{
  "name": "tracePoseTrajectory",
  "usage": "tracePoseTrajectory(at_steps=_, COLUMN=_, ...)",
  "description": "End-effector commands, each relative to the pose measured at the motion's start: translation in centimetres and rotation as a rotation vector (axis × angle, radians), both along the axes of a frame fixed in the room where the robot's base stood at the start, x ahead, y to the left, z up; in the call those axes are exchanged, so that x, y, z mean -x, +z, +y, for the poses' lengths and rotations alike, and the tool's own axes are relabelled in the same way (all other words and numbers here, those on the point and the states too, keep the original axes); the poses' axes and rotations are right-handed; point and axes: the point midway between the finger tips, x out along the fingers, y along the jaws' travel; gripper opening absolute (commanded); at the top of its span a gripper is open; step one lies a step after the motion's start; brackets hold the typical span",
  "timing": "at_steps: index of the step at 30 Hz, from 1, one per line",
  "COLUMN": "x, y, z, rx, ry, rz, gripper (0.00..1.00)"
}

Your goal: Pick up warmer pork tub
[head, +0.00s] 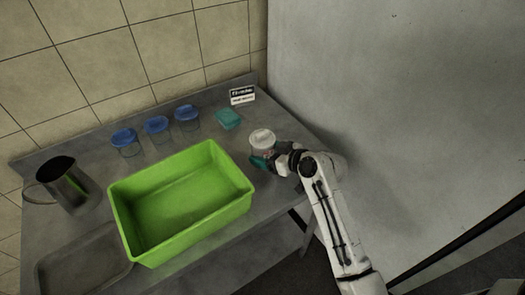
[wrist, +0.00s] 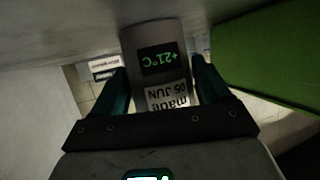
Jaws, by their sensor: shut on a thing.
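A tub with a pale lid (head: 262,137) is at the right end of the steel table in the head view. In the wrist view the tub (wrist: 155,38) stands between my teal fingers, with a green display reading +21°C and a label reading "made 05 JUN", both upside down. No word for pork is readable on it. My gripper (head: 259,161) is shut on this tub; it also shows in the wrist view (wrist: 165,85). I cannot tell whether the tub rests on the table or is lifted. No second tub like it is clearly in view.
An empty green bin (head: 122,222) stands left of my gripper. Behind are several blue-lidded jars (head: 157,126), a teal box (head: 228,118) and a small sign (head: 242,95). A metal jug (head: 66,184) and a grey tray (head: 85,262) are at left. A grey wall (head: 400,90) rises at right.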

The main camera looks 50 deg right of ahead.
Motion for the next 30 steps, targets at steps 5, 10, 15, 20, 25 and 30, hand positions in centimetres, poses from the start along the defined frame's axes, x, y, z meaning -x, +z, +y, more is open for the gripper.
tracePoseTrajectory(at_steps=5, x=0.0, y=0.0, z=0.0, rx=0.0, ry=0.0, rz=0.0, gripper=0.29)
tracePoseTrajectory(at_steps=10, x=-0.1, y=0.2, z=0.0, rx=0.001, ry=-0.001, rz=-0.004, gripper=0.23)
tracePoseTrajectory(at_steps=15, x=-0.1, y=0.3, z=0.0, rx=0.002, ry=0.0, rz=-0.004, gripper=0.23)
tracePoseTrajectory(at_steps=20, x=-0.1, y=1.1, z=0.0, rx=0.002, ry=0.0, rz=-0.006, gripper=0.23)
tracePoseTrajectory(at_steps=25, x=0.1, y=3.7, z=-0.2, rx=0.006, ry=-0.001, rz=-0.01, gripper=0.23)
tracePoseTrajectory(at_steps=30, x=3.3, y=7.3, z=-1.1, rx=0.006, ry=-0.004, rz=-0.008, gripper=0.23)
